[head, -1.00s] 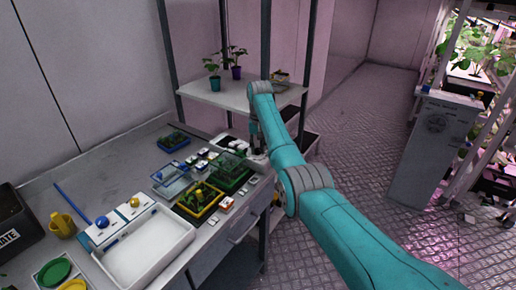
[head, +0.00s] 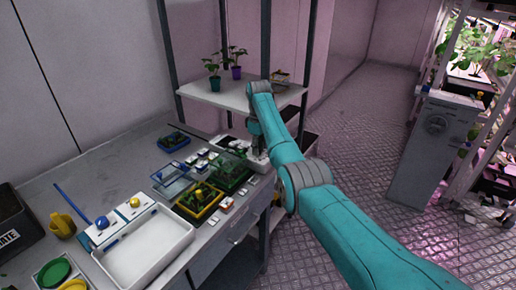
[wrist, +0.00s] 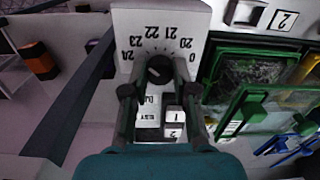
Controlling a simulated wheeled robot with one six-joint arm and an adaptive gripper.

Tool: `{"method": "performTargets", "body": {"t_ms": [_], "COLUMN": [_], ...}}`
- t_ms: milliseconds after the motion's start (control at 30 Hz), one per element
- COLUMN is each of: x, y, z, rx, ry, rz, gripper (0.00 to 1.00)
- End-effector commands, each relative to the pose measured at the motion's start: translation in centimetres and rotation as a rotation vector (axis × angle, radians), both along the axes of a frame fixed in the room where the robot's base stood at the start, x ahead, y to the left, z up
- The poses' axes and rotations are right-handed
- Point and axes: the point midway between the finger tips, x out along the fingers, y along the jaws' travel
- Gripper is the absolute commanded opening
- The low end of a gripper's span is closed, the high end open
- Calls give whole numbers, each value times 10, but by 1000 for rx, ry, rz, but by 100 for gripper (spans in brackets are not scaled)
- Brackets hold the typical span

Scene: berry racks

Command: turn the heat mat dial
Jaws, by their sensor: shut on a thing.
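The heat mat dial (wrist: 159,70) is a dark round knob on a white panel (wrist: 125,22) printed with a scale of 0 and 20 to 24, upside down in the wrist view. My gripper (wrist: 158,92) has one finger on each side of the knob and is shut on it. The fingers hide part of the panel. In the head view my gripper (head: 256,140) points down at the right end of the bench, and the arm hides most of it; the dial itself cannot be made out there.
A green tray (head: 230,188) with a clear cover stands beside the panel, and a yellow tray (head: 184,212) is nearer. A white basin (head: 145,262) is at the front of the bench. A rack post (wrist: 80,95) runs close to my gripper. A shelf (head: 215,97) with potted plants stands behind.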

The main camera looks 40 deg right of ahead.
Motion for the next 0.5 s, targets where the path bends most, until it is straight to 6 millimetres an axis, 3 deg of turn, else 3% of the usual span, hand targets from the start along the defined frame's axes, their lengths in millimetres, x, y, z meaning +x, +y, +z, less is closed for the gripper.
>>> {"method": "performTargets", "body": {"t_ms": [500], "x": [0], "y": [0], "z": [0], "rx": [0], "ry": [0], "rz": [368], "gripper": [0]}}
